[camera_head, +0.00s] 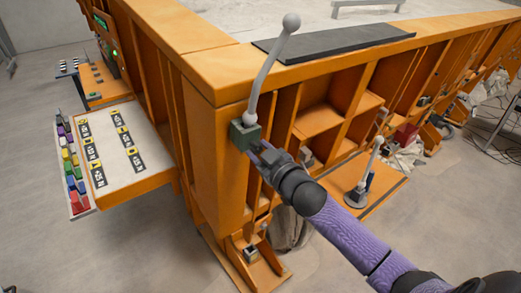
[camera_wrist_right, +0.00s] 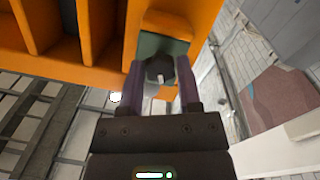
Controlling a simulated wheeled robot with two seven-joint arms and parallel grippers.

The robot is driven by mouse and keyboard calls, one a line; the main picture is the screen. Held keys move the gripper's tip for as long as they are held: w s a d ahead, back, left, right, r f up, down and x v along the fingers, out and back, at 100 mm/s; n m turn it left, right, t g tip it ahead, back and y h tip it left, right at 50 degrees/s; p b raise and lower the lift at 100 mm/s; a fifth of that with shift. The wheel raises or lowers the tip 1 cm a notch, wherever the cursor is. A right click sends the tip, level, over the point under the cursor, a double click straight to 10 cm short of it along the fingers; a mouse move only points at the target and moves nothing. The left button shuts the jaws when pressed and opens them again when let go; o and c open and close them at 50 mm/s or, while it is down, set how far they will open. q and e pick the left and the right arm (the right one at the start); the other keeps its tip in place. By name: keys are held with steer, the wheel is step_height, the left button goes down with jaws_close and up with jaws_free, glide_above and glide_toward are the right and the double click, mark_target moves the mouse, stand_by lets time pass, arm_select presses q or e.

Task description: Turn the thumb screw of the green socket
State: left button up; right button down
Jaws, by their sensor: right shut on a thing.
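The green socket (camera_head: 244,133) is fixed on the corner of the orange frame, and a grey rod (camera_head: 262,82) with a ball end rises from it. In the right wrist view the socket (camera_wrist_right: 162,45) is ahead of the fingers. Its dark thumb screw (camera_wrist_right: 158,69) has a pale mark and sits between the two fingertips. My right gripper (camera_head: 257,149) reaches the socket from the lower right and is shut on the thumb screw. In the head view the gripper hides the screw. My left gripper is not in view.
The orange sandbed frame (camera_head: 215,75) has open compartments right of the socket. A dark strip (camera_head: 335,42) lies on its top edge. A side shelf (camera_head: 110,145) with labels and coloured blocks stands at left. Another rod on a round base (camera_head: 357,197) stands on a low orange shelf.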

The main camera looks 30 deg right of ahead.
steer(key=shift+f+n+h, duration=0.1)
steer(key=shift+n+h, duration=0.3)
steer(key=shift+n, duration=0.8)
steer(key=n+h+b, duration=0.1)
steer(key=n, duration=0.2)
steer(key=shift+t, duration=0.3)
steer(key=n+b, duration=0.1)
steer(key=n, duration=0.2)
steer(key=n+b, duration=0.1)
steer(key=n, duration=0.1)
steer(key=shift+a+f+n+t+h+b, duration=0.1)
steer(key=shift+f+n+t+h+b, duration=0.05)
steer(key=shift+n+t+h+b, duration=0.2)
steer(key=n+t+b, duration=0.1)
steer(key=n+b, duration=0.1)
steer(key=n, duration=0.2)
steer(key=shift+f, duration=0.1)
steer(key=n+b, duration=0.2)
steer(key=n, duration=0.1)
steer(key=shift+n+t, duration=0.25)
steer(key=shift+n, duration=0.1)
steer(key=n+y+b, duration=0.1)
steer(key=n, duration=0.3)
steer(key=shift+n+t+b, duration=0.3)
steer(key=shift+n+b, duration=0.1)
steer(key=shift+n+y+b, duration=0.5)
steer(key=shift+n+y, duration=0.05)
steer(key=shift+n, duration=1.15)
